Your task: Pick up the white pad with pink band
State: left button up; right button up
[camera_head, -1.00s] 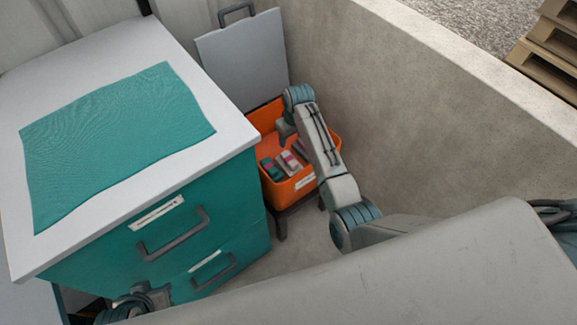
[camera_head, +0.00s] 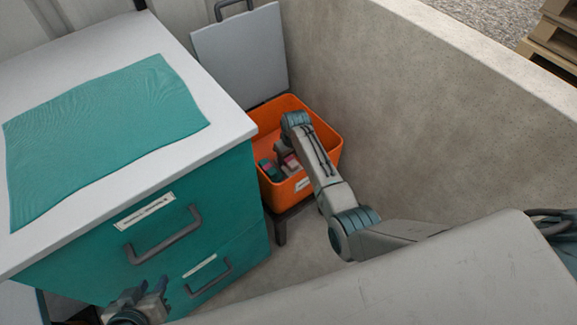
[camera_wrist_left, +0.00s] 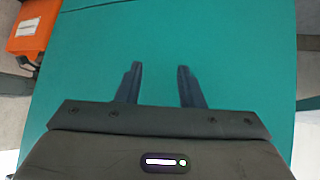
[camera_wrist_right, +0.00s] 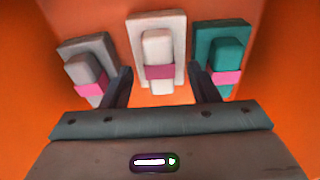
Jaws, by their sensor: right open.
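The white pad with pink band (camera_wrist_right: 171,50) lies in the orange bin, in the upper middle of the right wrist view. A grey pad with a pink band (camera_wrist_right: 86,62) is left of it and a teal pad with a pink band (camera_wrist_right: 222,52) is right of it. My right gripper (camera_wrist_right: 160,72) is open, pointing down into the bin, its fingertips on either side of the white pad's near part. I cannot tell whether they touch it. In the head view my right arm hides part of the pads. My left gripper (camera_wrist_left: 159,68) is open and empty, facing a teal surface.
The orange bin (camera_head: 328,160) stands on a dark stand between the teal cabinet (camera_head: 225,215) and a concrete wall (camera_head: 420,130). A grey lid-like panel (camera_head: 240,55) stands behind it. A teal cloth (camera_head: 105,135) lies on the cabinet top.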

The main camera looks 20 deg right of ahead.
aim_at(289, 159)
jog(key=shift+w+f, duration=0.15)
jog(key=shift+f, duration=0.7)
pick_arm(q)
jog(key=shift+w+d+f+t, duration=0.1)
jog(key=shift+w+f+t, duration=0.05)
jog(key=shift+t, duration=0.15)
pick_arm(e)
jog(key=shift+c, duration=0.4)
jog(key=c, duration=1)
jog(key=shift+r, duration=0.15)
